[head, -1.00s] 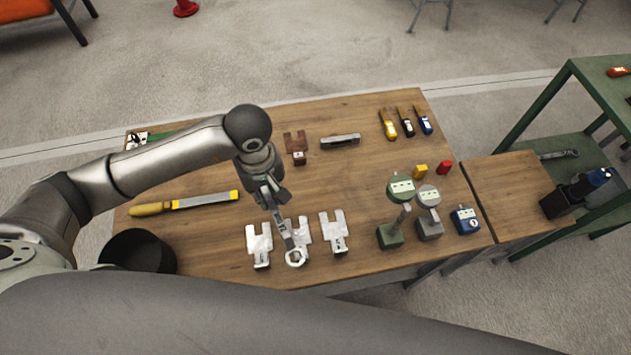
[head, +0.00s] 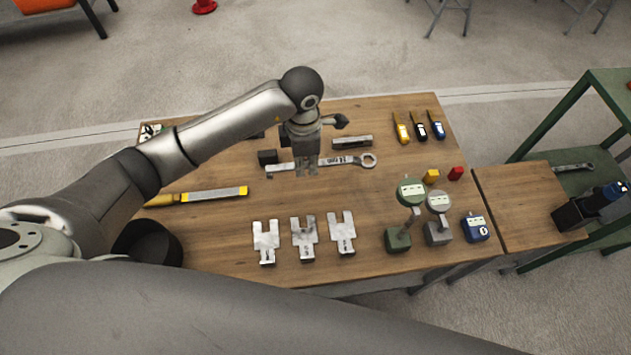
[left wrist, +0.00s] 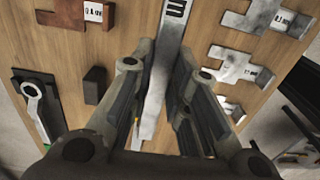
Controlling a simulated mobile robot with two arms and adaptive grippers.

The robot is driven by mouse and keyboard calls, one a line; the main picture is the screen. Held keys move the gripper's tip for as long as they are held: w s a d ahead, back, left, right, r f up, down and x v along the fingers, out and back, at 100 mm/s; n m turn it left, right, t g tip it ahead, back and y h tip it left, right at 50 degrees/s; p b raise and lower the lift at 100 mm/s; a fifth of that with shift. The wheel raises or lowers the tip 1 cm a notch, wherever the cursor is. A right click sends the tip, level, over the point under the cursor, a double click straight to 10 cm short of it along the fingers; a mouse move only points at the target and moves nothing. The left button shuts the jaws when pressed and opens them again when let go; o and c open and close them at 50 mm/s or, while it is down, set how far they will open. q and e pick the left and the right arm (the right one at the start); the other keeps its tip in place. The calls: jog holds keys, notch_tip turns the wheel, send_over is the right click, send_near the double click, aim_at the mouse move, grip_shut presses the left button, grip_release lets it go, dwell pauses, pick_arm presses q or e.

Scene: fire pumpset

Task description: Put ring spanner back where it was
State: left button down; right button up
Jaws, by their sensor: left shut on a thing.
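The ring spanner (head: 345,161), a flat silver bar with a size mark and a ring at its right end, lies roughly level across the back half of the wooden table in the head view. My left gripper (head: 305,168) is shut on it near its middle and points down. In the left wrist view the spanner (left wrist: 160,85) runs lengthwise between the two fingers (left wrist: 165,110). I cannot tell how high it is above the table. My right gripper is not in view.
Three silver slotted plates (head: 303,238) lie in front. A dark block (head: 267,157) and dark bar (head: 352,141) sit near the spanner. Another ring-ended tool (left wrist: 35,100) shows at left in the wrist view.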

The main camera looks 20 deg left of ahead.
aim_at(307, 187)
pick_arm(q)
notch_tip(307, 187, down, 8)
jog(key=shift+r, duration=0.1)
jog(key=shift+f, duration=0.2)
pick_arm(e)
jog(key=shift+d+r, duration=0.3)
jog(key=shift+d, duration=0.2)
pick_arm(q)
jog(key=shift+f, duration=0.1)
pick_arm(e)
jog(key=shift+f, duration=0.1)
pick_arm(q)
jog(key=c, duration=1.8)
grip_release()
jog(key=shift+f, duration=0.15)
jog(key=shift+c, duration=0.2)
jog(key=o, duration=0.5)
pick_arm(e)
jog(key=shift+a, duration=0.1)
